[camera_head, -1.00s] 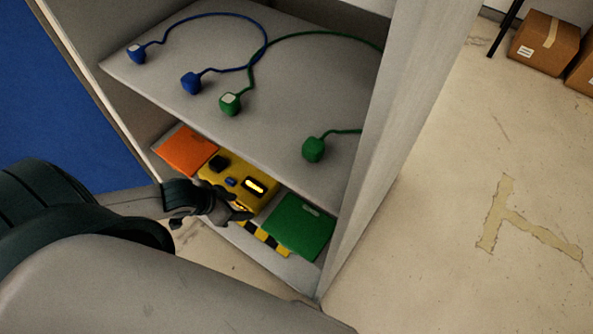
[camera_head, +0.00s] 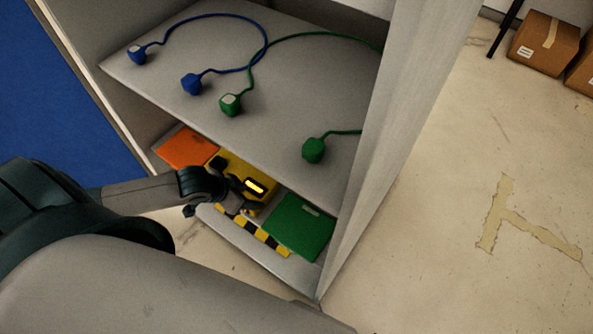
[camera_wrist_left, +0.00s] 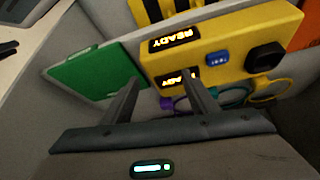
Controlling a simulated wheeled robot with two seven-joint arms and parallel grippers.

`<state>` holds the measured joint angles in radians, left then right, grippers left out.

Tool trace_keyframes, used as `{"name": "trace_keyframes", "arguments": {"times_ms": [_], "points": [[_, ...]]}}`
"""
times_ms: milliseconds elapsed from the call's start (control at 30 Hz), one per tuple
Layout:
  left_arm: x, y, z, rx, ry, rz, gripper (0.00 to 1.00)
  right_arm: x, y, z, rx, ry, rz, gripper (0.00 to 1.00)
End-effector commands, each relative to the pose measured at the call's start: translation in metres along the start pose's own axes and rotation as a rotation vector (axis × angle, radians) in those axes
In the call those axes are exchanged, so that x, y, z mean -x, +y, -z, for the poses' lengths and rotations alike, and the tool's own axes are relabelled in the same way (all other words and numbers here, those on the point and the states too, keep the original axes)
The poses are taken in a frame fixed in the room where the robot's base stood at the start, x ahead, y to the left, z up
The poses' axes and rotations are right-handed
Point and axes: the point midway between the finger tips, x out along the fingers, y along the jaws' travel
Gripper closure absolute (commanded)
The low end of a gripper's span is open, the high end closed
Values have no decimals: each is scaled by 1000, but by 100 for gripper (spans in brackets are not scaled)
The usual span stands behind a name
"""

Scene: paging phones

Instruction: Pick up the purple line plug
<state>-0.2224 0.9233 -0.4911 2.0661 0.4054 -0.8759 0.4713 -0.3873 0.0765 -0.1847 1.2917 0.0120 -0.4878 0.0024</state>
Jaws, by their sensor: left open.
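The purple line plug (camera_wrist_left: 167,103) shows small in the left wrist view, at the lower edge of the yellow device (camera_wrist_left: 225,45), seen between my fingers and partly hidden. The yellow device also shows in the head view (camera_head: 262,200) on the lower shelf, with a lit display. My left gripper (camera_head: 216,203) is open in front of the device. In the left wrist view its two fingers (camera_wrist_left: 160,82) are spread and reach toward the device and plug. I cannot tell whether they touch anything. The plug is not visible in the head view.
A green panel (camera_head: 300,225) and an orange panel (camera_head: 187,149) flank the device. A teal cord (camera_wrist_left: 235,96) and a yellow loop (camera_wrist_left: 272,90) lie near the plug. The upper shelf (camera_head: 290,75) above holds blue plugs (camera_head: 191,83) and green plugs (camera_head: 314,149). The cabinet side (camera_head: 385,150) stands right.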

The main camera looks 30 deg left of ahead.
Motion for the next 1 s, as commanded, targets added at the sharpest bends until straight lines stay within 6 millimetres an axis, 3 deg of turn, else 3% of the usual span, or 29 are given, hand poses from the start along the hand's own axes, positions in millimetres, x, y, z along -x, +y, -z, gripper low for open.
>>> {"name": "trace_keyframes", "arguments": {"times_ms": [633,1000], "points": [[-48,0,86,0,3,0,46,1,5,12,13,50,-4,69],[-72,0,126,0,0,1,46,2,-8,16,8,73,9,69]]}}
